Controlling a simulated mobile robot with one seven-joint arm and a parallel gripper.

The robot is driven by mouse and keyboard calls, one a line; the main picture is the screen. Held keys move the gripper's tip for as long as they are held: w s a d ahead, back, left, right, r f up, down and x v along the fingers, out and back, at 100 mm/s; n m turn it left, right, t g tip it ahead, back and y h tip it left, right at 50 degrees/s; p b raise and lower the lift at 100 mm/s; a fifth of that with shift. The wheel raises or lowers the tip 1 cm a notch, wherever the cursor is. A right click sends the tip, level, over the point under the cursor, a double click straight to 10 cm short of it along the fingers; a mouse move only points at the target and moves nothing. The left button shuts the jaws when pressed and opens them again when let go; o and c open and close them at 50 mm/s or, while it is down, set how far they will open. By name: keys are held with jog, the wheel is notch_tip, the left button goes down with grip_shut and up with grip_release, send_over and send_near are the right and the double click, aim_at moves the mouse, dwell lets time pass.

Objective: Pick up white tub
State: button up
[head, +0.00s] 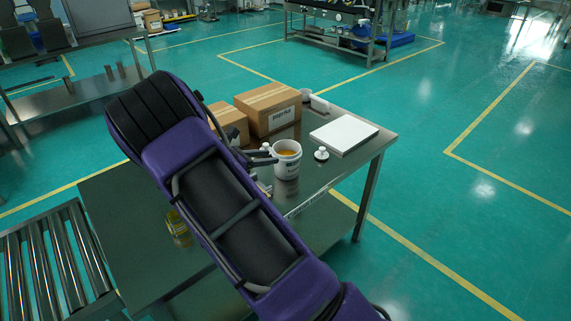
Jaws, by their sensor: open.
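The white tub (286,170) stands upright and open-topped on the metal table (357,166), with orange-yellow contents inside and a dark label on its side. My gripper (268,157) is at the tub's left side, its dark fingers close to the wall near the rim. It is open. My purple arm hides part of the gripper, and I cannot tell whether a finger touches the tub.
Two cardboard boxes (268,108) stand behind the tub. A white flat slab (344,134) lies to the right, with a small white knobbed object (321,154) between. A white scoop-like item (319,103) is at the back. A roller conveyor (50,262) is at lower left.

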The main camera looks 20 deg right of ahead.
aim_at(298, 154)
jog(key=x, duration=1.1)
jog(key=shift+w+d+f+b, duration=0.15)
jog(key=shift+d+b, duration=0.05)
jog(key=shift+b, duration=0.1)
grip_shut()
dwell(0.9)
